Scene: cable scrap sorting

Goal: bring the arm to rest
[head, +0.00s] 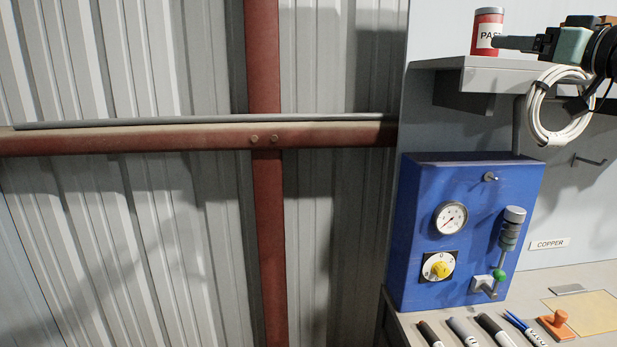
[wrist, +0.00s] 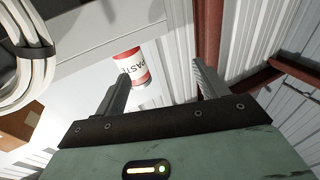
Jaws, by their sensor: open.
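My gripper (head: 497,43) is at the upper right of the head view, level with the shelf top and pointing left. Its two fingers (wrist: 161,68) stand wide apart in the wrist view, with nothing between them touching both. The red and white paste can (head: 487,32) stands on the shelf by the fingertips in the head view. In the wrist view the can (wrist: 131,66) shows beyond the left finger; whether they touch I cannot tell. Part of my arm is cut off by the right edge.
A white cable coil (head: 534,112) hangs below my gripper, in front of the grey shelf (head: 480,65); what holds it is unclear. A blue box (head: 405,235) with gauge and dial stands on the bench (head: 520,300), beside several markers. An empty hook (head: 590,161) is at right.

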